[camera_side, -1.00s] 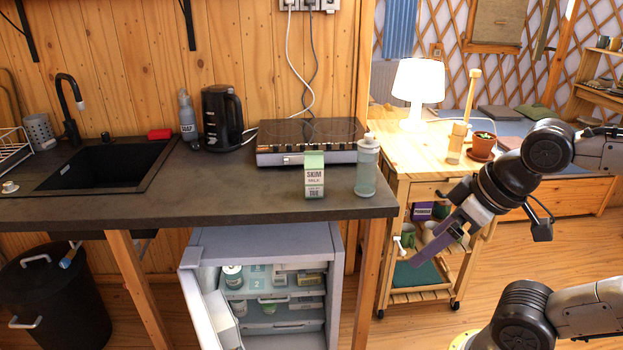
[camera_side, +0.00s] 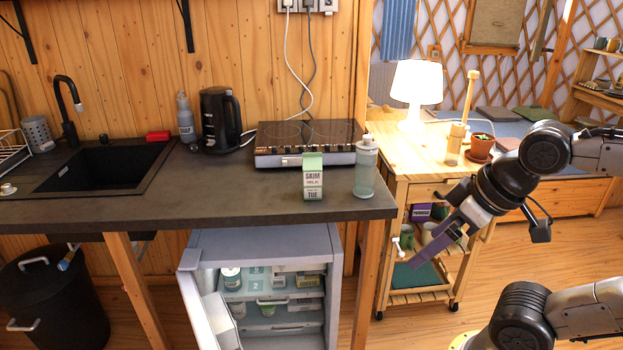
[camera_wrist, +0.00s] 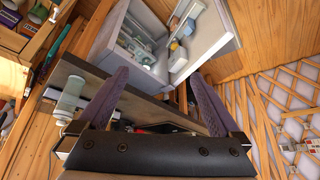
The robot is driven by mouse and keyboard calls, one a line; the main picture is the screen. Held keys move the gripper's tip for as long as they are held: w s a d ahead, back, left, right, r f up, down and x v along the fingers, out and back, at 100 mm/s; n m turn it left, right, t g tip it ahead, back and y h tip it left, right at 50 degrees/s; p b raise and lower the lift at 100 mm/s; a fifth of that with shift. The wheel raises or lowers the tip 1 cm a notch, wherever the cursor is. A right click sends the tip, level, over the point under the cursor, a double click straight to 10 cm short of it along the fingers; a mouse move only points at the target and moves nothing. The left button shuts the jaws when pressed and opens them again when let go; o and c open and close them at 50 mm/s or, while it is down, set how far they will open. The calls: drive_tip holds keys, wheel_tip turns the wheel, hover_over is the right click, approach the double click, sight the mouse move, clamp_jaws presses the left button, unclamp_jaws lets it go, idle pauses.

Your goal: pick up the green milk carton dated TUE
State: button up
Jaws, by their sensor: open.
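The milk carton (camera_side: 313,177) stands upright near the front edge of the dark counter, in front of the hob. It has a green top and a white front reading SKIM MILK and TUE. My gripper (camera_side: 430,252) is to the right of the carton and lower, beyond the counter's right end, beside the wooden trolley. It is open and empty. In the wrist view its two purple fingers (camera_wrist: 162,85) stand wide apart, and I cannot make out the carton there.
A translucent bottle (camera_side: 365,168) stands just right of the carton; it also shows in the wrist view (camera_wrist: 70,98). The hob (camera_side: 290,158) is behind. An open fridge (camera_side: 262,240) is under the counter (camera_side: 230,208). The counter left of the carton is clear.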

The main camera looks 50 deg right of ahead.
drive_tip(key=w+d+r+m+h, duration=0.1)
drive_tip(key=w+d+r+m, duration=0.15)
drive_tip(key=w+r, duration=0.5)
drive_tip(key=w+d+r+m+h, duration=0.1)
drive_tip(key=w+d+r+m, duration=0.15)
drive_tip(key=w+r, duration=0.55)
drive_tip(key=m+g+h, duration=0.1)
drive_tip(key=m+g, duration=0.2)
drive_tip(key=m, duration=0.1)
hover_over(312, 154)
drive_tip(key=s+a, duration=0.1)
wheel_tip(312, 154, down, 15)
drive_tip(key=shift+f, duration=0.15)
drive_tip(key=shift+a+x, duration=0.1)
drive_tip(key=shift+x, duration=1.5)
drive_tip(key=shift+a+x, duration=0.15)
drive_tip(key=shift+x, duration=1.5)
drive_tip(key=shift+s+f+t, duration=0.1)
drive_tip(key=shift+s+t, duration=0.05)
drive_tip(key=shift+t, duration=0.15)
